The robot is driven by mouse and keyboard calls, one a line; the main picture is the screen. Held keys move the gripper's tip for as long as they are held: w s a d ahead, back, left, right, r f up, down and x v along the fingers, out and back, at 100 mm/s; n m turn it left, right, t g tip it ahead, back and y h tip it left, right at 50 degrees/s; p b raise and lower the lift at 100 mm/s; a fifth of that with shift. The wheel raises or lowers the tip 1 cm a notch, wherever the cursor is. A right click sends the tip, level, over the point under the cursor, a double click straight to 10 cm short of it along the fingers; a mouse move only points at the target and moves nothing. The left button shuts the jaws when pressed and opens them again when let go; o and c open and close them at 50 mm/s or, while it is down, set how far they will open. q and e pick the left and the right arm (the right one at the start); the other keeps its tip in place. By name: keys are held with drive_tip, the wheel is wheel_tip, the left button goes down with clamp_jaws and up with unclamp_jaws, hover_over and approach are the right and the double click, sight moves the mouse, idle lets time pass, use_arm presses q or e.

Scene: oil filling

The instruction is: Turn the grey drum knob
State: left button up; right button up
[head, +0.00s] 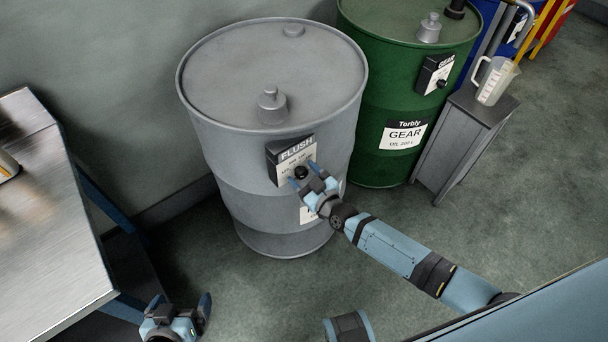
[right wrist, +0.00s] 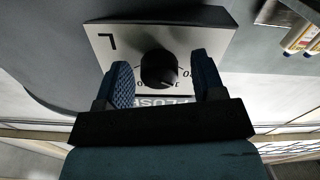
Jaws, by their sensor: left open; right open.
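The grey drum (head: 235,80) stands upright near the middle of the head view. A box with a "FLUSH" label plate (head: 294,158) is fixed on its side. The black drum knob (head: 301,172) sits on that plate. My right gripper (head: 307,175) is open at the plate. In the right wrist view its two blue fingers (right wrist: 158,80) stand on either side of the knob (right wrist: 158,68), with visible gaps. My left gripper (head: 182,310) is open and empty low in the head view, away from the drum.
A green gear oil drum (head: 385,90) stands right of the grey drum. A grey stand (head: 468,125) carries a clear measuring jug (head: 496,80). A metal-topped workbench (head: 45,230) is at the left. Floor (head: 400,220) is clear in front of the green drum.

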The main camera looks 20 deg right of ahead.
drive_tip(key=c, duration=0.9)
drive_tip(key=shift+m, duration=0.5)
drive_tip(key=m, duration=0.2)
drive_tip(key=shift+m, duration=0.3)
drive_tip(key=shift+m+b, duration=0.5)
drive_tip(key=shift+m, duration=1.5)
